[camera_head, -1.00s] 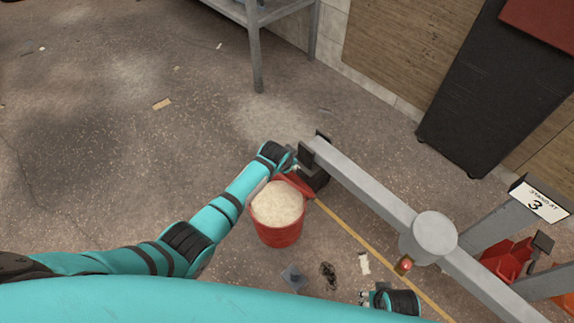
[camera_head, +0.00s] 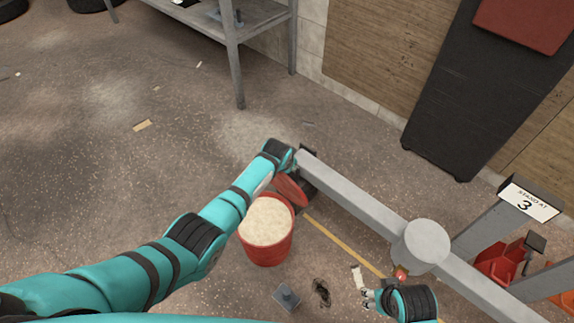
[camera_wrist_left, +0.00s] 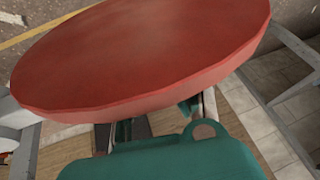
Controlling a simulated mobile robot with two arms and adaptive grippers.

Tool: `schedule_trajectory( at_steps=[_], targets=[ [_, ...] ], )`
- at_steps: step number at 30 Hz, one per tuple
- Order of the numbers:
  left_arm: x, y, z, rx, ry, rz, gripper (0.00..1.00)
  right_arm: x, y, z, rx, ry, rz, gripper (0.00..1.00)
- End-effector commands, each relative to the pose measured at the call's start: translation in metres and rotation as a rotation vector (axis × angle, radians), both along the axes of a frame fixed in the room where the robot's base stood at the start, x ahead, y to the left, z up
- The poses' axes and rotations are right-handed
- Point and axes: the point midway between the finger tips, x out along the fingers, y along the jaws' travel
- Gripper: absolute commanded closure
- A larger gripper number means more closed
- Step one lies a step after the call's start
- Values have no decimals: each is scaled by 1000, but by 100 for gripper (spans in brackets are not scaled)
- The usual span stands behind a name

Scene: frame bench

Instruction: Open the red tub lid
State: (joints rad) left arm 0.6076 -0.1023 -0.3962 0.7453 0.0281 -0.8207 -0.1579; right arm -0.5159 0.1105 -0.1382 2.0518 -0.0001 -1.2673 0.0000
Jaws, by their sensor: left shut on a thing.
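The red tub (camera_head: 265,247) stands on the floor, full of a pale grainy material. Its red lid (camera_head: 291,190) is off the opening, tilted up steeply at the tub's far right side. My left gripper (camera_head: 291,161) is at the lid's upper edge and shut on it; its fingertips are mostly hidden. In the left wrist view the lid (camera_wrist_left: 150,50) fills the upper picture as a broad disc, with the fingers partly behind it. My right gripper (camera_head: 368,298) is at the lower right, apart from the tub, its fingertips spread and empty.
A grey beam (camera_head: 360,200) with a round post runs right of the tub. A grey block (camera_head: 287,297) and a dark tangle (camera_head: 321,291) lie near the tub. A metal bench (camera_head: 235,45) stands behind.

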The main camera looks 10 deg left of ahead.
Motion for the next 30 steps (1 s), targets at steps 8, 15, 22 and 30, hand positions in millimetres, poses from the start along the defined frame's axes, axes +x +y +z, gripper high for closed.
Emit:
schedule_trajectory(
  at_steps=[8, 15, 22, 30],
  targets=[
    [10, -12, 17, -22, -33, -9, 100, 0, 0, 2, 0, 0, 0, 60],
    [9, -12, 16, -21, -32, -10, 73, 0, 0, 1, 0, 1, 0, 60],
    [7, -8, 12, -14, -24, -7, 47, -1, 0, 0, 0, 1, 0, 60],
    [6, -6, 10, -11, -20, -5, 47, 1, 0, 1, 0, -3, 2, 60]
  ],
)
